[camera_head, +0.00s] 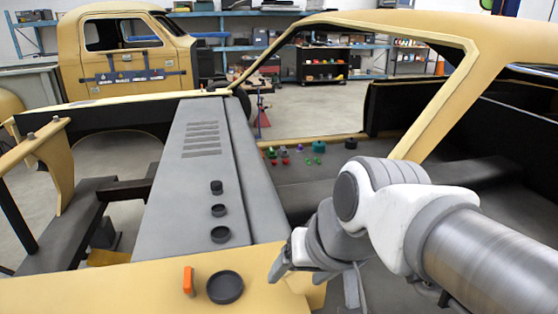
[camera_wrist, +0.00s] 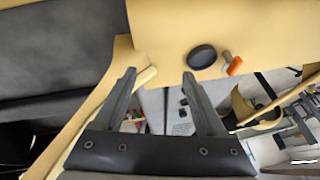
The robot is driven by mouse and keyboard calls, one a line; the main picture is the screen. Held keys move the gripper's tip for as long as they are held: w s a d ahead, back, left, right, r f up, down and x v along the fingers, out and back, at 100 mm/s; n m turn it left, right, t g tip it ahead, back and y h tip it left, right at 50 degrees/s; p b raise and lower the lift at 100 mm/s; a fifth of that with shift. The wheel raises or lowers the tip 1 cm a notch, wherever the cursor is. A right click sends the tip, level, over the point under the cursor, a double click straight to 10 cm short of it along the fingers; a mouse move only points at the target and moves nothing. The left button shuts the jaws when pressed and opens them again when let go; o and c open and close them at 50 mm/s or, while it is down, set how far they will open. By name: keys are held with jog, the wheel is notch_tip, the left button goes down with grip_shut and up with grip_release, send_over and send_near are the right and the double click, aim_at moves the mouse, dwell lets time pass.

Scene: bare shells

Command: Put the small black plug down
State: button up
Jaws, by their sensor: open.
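Three small black plugs stand in a row on the grey cowl panel (camera_head: 188,150) in the head view: a far one (camera_head: 216,187), a middle one (camera_head: 218,210) and a near one (camera_head: 220,234). I cannot tell which is the task's plug. Small dark shapes show past the fingers in the wrist view, too small to tell apart. My gripper (camera_wrist: 159,76) is open with nothing held between its fingers. In the head view it is to the right of the plugs, over the tan panel's right end, partly hidden by my own wrist.
A larger black round cup (camera_head: 225,287) and an orange piece (camera_head: 188,281) are on the tan front panel (camera_head: 130,290). Several small coloured pieces (camera_head: 285,160) lie inside the shell. The tan window frame (camera_head: 440,110) rises behind my arm. The cowl's middle is clear.

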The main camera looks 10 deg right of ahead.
jog(key=s+d+n+h, duration=0.1)
jog(key=s+d, duration=0.1)
jog(key=d, duration=0.1)
jog(key=shift+n+h, duration=0.4)
jog(key=shift+w, duration=0.1)
jog(key=shift+c, duration=0.2)
jog(key=c, duration=0.3)
jog(key=shift+a, duration=0.1)
jog(key=shift+a, duration=0.1)
